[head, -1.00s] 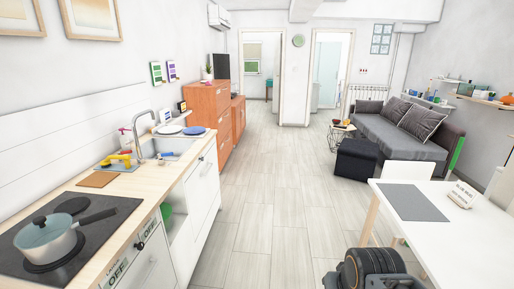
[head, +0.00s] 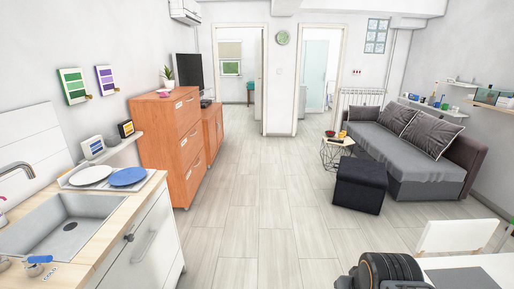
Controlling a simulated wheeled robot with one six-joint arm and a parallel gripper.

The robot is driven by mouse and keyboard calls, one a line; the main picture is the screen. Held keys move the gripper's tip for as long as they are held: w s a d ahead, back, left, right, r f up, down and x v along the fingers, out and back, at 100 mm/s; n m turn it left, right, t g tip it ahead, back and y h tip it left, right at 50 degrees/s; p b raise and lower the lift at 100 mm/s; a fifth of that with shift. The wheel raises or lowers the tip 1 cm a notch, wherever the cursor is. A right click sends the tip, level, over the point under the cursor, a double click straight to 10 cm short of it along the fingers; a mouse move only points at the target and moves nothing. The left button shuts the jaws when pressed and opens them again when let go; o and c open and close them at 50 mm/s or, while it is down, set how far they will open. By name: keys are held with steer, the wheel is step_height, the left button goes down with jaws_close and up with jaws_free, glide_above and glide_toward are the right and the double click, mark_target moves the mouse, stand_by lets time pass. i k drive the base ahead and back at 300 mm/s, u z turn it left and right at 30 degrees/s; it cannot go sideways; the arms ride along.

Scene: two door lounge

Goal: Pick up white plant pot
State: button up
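The pot is small in the head view and looks upright. My gripper is not in view. Only a dark rounded part of my own arm shows at the bottom edge, right of centre.
The kitchen counter with sink (head: 68,228) runs along the left, with a white plate (head: 90,174) and a blue plate (head: 128,176). A black ottoman (head: 360,186), a grey sofa (head: 405,160) and a white table (head: 490,268) stand on the right. The middle floor is clear.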

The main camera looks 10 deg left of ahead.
mark_target(169, 84)
steer(key=z, duration=0.05)
steer(key=i, duration=4.55)
steer(key=u, duration=0.2)
steer(key=i, duration=2.05)
steer(key=u, duration=1.05)
steer(key=i, duration=1.05)
steer(key=u, duration=1.95)
steer(key=i, duration=1.15)
steer(key=u, duration=0.6)
